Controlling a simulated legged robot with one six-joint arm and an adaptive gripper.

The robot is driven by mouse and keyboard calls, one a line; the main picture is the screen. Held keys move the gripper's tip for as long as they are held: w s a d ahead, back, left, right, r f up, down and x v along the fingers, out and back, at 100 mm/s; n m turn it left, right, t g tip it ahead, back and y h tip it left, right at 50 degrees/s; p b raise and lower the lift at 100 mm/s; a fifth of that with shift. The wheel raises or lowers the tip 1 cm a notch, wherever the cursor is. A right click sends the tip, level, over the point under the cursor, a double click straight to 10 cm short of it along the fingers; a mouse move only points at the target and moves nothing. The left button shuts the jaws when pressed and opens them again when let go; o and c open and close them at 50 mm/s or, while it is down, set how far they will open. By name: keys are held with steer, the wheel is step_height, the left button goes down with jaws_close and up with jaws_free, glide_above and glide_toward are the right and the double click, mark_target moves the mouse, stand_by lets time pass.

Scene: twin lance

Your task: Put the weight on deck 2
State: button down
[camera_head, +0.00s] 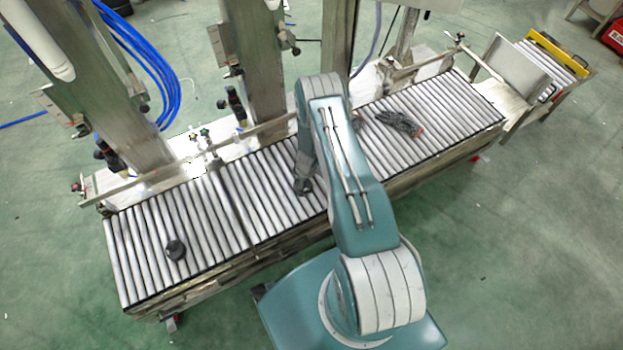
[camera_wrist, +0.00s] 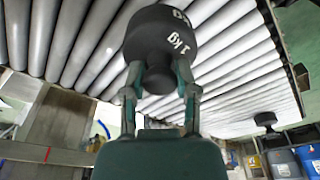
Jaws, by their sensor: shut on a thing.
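The gripper (camera_head: 304,184) shows in the head view as a dark shape over the middle of the roller conveyor, partly hidden by my arm; the held weight is not clearly distinguishable there. A second dark weight (camera_head: 175,249) stands on the left part of the rollers (camera_head: 130,260). A dark weight also shows small at the right of the wrist view (camera_wrist: 265,120). No deck number is readable.
Steel posts (camera_head: 248,70) and a rail (camera_head: 250,130) line the conveyor's back. A cart (camera_head: 545,65) stands at the far right. Rollers between the left weight and my gripper look clear.

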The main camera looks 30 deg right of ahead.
steer(key=shift+w+a+f, duration=0.35)
steer(key=shift+w+f, duration=0.05)
steer(key=shift+f, duration=0.1)
steer(key=shift+w+a+f, duration=0.1)
steer(key=shift+f, duration=0.8)
steer(key=shift+w+a+f, duration=0.1)
steer(key=shift+f, duration=0.8)
steer(key=shift+c, duration=1.9)
jaws_free()
steer(key=shift+f, duration=0.1)
